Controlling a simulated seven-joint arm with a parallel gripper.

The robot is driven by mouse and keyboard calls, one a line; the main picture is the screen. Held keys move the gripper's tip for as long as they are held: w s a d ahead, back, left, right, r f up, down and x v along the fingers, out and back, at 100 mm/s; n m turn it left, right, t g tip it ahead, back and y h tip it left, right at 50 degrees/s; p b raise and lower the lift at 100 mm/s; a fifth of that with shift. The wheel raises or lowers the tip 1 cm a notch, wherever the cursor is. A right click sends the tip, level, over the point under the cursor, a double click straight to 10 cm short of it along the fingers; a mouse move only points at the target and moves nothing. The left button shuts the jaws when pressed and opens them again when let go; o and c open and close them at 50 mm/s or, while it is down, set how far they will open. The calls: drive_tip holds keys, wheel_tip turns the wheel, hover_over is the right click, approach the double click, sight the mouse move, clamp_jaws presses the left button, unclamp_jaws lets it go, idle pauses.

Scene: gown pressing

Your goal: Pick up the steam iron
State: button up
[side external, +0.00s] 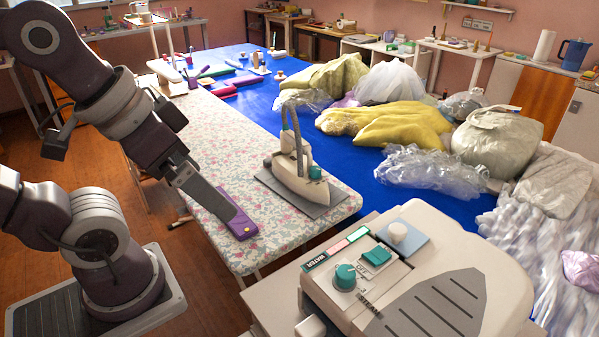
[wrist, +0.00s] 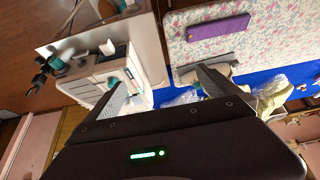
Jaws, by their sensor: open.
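The steam iron (side external: 298,165), white with a teal knob and a tall dark cord or handle part, sits upright on a grey rest plate (side external: 318,207) on the floral pressing board (side external: 215,125). My gripper (side external: 222,206) is left of the iron in the side view, above the board and apart from the iron. In the wrist view my gripper (wrist: 160,78) has its two fingers spread wide with nothing between them. The iron (wrist: 222,69) is mostly hidden there behind the right finger, below the grey plate.
A purple flat object (side external: 240,222) lies on the board near my gripper. A white steam station (side external: 430,285) with teal controls stands in front. A blue table (side external: 345,165) behind the iron carries yellow cloth (side external: 400,125) and clear plastic bags (side external: 430,170).

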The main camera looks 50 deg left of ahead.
drive_tip(key=w+a+r+n+g, duration=0.1)
drive_tip(key=w+a+r+n, duration=0.15)
drive_tip(key=w, duration=0.45)
drive_tip(key=n+g, duration=0.5)
drive_tip(key=n, duration=0.9)
hover_over(300, 164)
drive_tip(key=f, duration=1.3)
drive_tip(key=shift+w+d, duration=0.15)
drive_tip(key=shift+w, duration=0.05)
drive_tip(key=shift+n, duration=0.25)
drive_tip(key=f, duration=0.7)
drive_tip(key=shift+s+f, duration=0.25)
drive_tip(key=shift+r, duration=0.1)
drive_tip(key=c, duration=2)
